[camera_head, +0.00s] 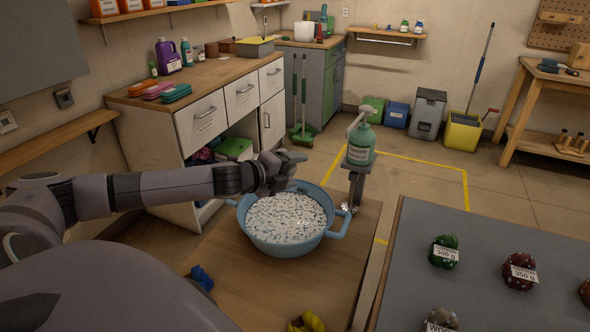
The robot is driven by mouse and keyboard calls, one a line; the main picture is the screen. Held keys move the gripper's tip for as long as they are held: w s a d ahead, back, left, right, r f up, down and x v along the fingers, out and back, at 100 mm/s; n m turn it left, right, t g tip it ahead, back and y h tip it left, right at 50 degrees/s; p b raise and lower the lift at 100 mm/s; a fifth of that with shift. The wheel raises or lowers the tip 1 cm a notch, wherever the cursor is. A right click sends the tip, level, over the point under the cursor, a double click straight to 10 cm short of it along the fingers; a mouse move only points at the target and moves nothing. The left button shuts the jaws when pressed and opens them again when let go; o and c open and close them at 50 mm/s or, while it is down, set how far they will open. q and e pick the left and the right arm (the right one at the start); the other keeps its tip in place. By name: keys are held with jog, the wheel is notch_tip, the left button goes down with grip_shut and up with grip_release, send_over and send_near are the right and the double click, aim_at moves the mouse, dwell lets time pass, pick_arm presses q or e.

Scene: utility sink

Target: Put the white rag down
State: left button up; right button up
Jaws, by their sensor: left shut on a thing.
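My left gripper (279,174) is over the back rim of a blue two-handled basin (286,247), with its arm reaching in from the left. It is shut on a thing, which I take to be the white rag. The jaws and wrist mostly hide what is held, and no rag shows clearly elsewhere. The basin stands on a wooden top (237,277) and is filled with a speckled white, foam-like mass (287,218). My right gripper is not in view.
A blue item (202,278) and a yellow item (306,322) lie in front. A grey table (480,225) with labelled lumps is at right. Bare wood shows right of the basin.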

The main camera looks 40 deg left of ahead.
pick_arm(q)
jog(key=shift+f, duration=0.5)
jog(key=shift+f+b, duration=3.6)
jog(key=shift+f, duration=1.15)
jog(key=o, duration=1.1)
